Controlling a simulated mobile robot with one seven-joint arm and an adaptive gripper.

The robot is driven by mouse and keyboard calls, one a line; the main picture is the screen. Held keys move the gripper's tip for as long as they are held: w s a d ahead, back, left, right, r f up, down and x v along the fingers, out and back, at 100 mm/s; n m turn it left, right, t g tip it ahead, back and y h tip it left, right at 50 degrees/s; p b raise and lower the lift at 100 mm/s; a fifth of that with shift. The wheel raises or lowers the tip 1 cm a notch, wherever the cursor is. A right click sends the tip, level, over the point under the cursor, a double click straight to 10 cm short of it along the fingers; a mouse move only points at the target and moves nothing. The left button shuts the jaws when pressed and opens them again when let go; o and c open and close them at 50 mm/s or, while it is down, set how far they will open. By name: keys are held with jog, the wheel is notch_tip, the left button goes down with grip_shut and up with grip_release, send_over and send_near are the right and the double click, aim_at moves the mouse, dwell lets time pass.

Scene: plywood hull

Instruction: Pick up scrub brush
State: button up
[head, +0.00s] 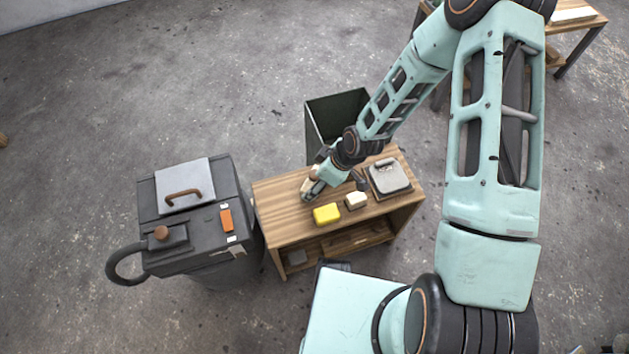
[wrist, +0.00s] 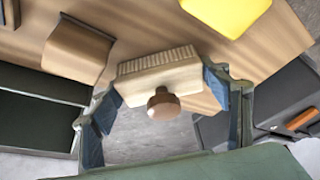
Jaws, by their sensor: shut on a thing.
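The scrub brush (wrist: 160,78) has a pale wooden block, a row of bristles and a round brown knob. In the wrist view it lies between the two fingers of my gripper (wrist: 162,92), which touch its ends. In the head view my gripper (head: 314,184) is at the left part of the wooden table's top, and the brush (head: 306,186) shows only as a small pale patch, mostly hidden by the fingers. I cannot tell whether the brush touches the tabletop.
The wooden table (head: 275,205) also carries a yellow block (head: 327,214), a cream block (head: 356,201) and a grey flat device (head: 390,177). A dark open bin (head: 318,132) stands behind it. A grey machine with a hose (head: 190,235) stands close on the left.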

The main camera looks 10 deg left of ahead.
jog(key=c, duration=0.3)
jog(key=shift+r, duration=0.1)
jog(key=shift+c, duration=0.2)
